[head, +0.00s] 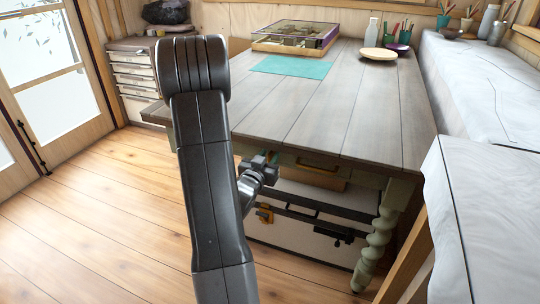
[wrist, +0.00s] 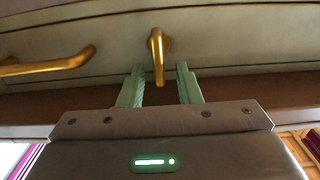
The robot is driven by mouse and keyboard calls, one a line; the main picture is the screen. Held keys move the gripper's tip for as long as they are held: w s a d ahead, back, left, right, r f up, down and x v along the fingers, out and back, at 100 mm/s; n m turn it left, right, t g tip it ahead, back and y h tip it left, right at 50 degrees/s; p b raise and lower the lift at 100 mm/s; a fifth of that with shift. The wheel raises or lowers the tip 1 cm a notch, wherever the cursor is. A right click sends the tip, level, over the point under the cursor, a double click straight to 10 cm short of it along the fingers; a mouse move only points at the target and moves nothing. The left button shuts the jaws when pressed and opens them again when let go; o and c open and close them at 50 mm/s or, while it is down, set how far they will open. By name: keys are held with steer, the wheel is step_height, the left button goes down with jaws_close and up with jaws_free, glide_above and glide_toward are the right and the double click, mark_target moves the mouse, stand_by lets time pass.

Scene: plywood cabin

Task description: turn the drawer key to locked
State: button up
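In the wrist view a brass drawer key (wrist: 157,56) sticks out of the pale drawer front (wrist: 220,38), its long part pointing down. A brass drawer handle (wrist: 48,65) is to its left. My gripper (wrist: 160,75) is open, with one green finger on each side of the key's lower end; I see gaps on both sides and cannot tell any contact. In the head view my arm hides much of the table's front, and my gripper (head: 268,160) is at the table's front edge. The drawer handle (head: 317,166) shows there too; the key is hidden.
The wooden table (head: 300,110) carries a teal mat (head: 292,66), a display box (head: 296,36), a round pale disc (head: 378,54) and cups. A white case (head: 300,225) stands below, beside the turned table leg (head: 375,245). The floor at left is clear.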

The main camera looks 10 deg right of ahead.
steer(key=shift+w+d, duration=0.35)
steer(key=shift+w, duration=0.15)
jaws_close()
steer(key=shift+f+b, duration=0.1)
steer(key=shift+b, duration=0.35)
steer(key=m+b, duration=0.4)
steer(key=m, duration=0.2)
steer(key=d+f+m+b, duration=0.1)
steer(key=m+b, duration=0.4)
steer(key=m, duration=0.1)
steer(key=s+m+b, duration=0.1)
steer(key=m+b, duration=0.4)
steer(key=shift+d+f+m, duration=0.3)
steer(key=shift+f+m, duration=0.1)
